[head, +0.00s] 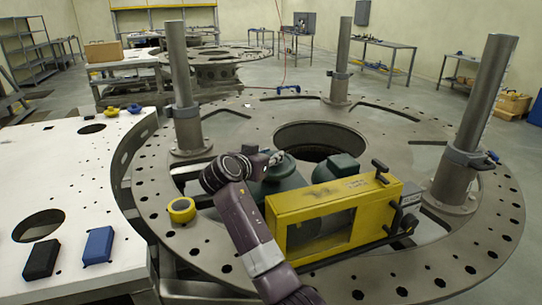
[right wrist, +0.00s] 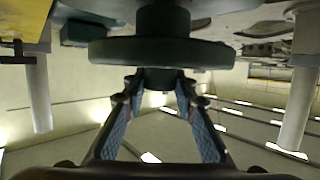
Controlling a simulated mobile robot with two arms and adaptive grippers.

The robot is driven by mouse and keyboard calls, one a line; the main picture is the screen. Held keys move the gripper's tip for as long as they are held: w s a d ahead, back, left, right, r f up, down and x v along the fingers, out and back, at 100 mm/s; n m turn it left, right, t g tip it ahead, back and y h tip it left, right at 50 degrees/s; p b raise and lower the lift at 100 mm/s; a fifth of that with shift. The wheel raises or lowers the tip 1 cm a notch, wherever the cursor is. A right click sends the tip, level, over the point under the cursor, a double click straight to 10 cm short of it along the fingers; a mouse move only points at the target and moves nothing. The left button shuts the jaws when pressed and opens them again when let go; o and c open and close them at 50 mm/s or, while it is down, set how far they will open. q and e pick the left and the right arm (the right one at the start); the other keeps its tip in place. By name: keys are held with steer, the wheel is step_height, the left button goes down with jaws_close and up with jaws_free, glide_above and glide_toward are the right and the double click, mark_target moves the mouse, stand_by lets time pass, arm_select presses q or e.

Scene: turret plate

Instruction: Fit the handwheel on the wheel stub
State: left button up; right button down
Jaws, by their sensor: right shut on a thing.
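My right gripper (head: 276,157) reaches in over the middle of the turret plate (head: 190,240). In the right wrist view, my right gripper (right wrist: 160,82) is shut on the short dark hub of the handwheel. The handwheel (right wrist: 160,52) is a thick dark green disc seen nearly edge-on, just beyond the fingertips. A dark green cylinder (right wrist: 162,18), likely the wheel stub, lines up with the disc's far side. I cannot tell whether the wheel is seated on it. In the head view, a dark green rounded body (head: 285,178) shows below the gripper; the arm partly hides it. My left gripper is not in view.
A yellow box frame (head: 335,192) stands close right of my right arm. A second green body (head: 338,168) is behind it. Upright posts (head: 181,90) rise from the plate. The white table (head: 75,190) carries dark and blue blocks.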

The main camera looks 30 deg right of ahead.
steer(key=shift+f+b, duration=0.45)
steer(key=c, duration=1.8)
jaws_free()
steer(key=shift+c, duration=0.2)
steer(key=shift+s+f, duration=0.1)
steer(key=shift+f, duration=0.05)
steer(key=shift+p+v, duration=0.7)
steer(key=shift+v, duration=1.95)
steer(key=shift+p+v, duration=0.45)
steer(key=shift+v, duration=2.5)
